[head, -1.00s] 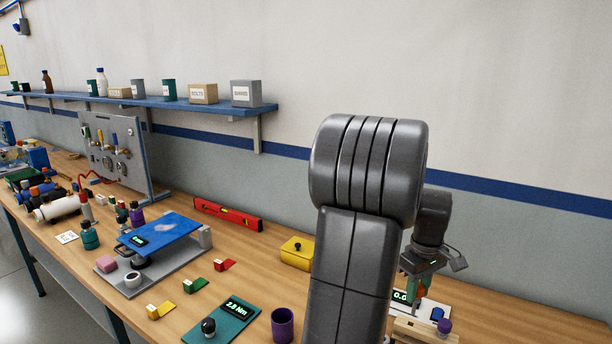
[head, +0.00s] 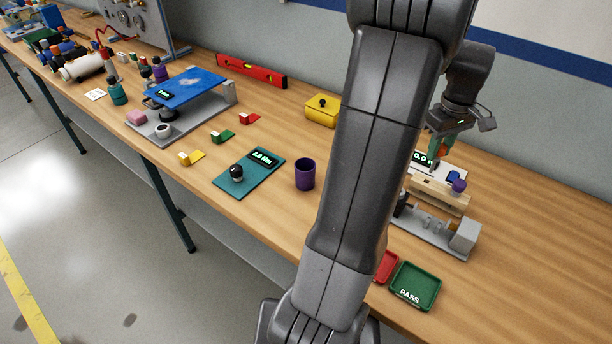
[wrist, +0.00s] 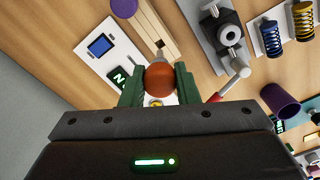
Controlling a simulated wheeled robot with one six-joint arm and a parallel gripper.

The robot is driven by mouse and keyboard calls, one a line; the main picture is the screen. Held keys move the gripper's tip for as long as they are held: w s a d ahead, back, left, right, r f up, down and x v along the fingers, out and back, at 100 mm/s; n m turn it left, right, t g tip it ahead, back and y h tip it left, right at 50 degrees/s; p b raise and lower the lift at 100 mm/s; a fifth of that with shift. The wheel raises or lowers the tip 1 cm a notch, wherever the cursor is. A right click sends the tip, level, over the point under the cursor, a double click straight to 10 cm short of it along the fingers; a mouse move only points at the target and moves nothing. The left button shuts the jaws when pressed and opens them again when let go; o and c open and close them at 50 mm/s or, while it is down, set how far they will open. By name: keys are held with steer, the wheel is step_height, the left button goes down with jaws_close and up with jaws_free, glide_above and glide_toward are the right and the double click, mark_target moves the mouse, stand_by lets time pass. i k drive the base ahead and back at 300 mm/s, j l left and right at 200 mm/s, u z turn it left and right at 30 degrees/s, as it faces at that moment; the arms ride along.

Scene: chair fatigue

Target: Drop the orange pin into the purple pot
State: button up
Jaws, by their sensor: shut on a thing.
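The orange pin shows its round orange head (wrist: 160,80) in the wrist view. My gripper (wrist: 159,88) has its green fingers closed on either side of that head; the rest of the pin is mostly hidden. In the head view my gripper (head: 437,148) is over the back right of the bench, by a white panel with a lit display. The pin cannot be made out clearly there. The purple pot (head: 305,174) stands upright and open on the bench, left of my arm and apart from the gripper. It also shows at the right of the wrist view (wrist: 280,102).
A wooden block (head: 438,195) with a purple knob (head: 459,186) and a grey fixture (head: 440,231) lie near the gripper. A green PASS tray (head: 415,286) is at the front edge. A teal torque plate (head: 249,173) lies left of the pot. Bare bench lies right of the fixture.

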mark_target(312, 177)
steer(key=k, duration=1.5)
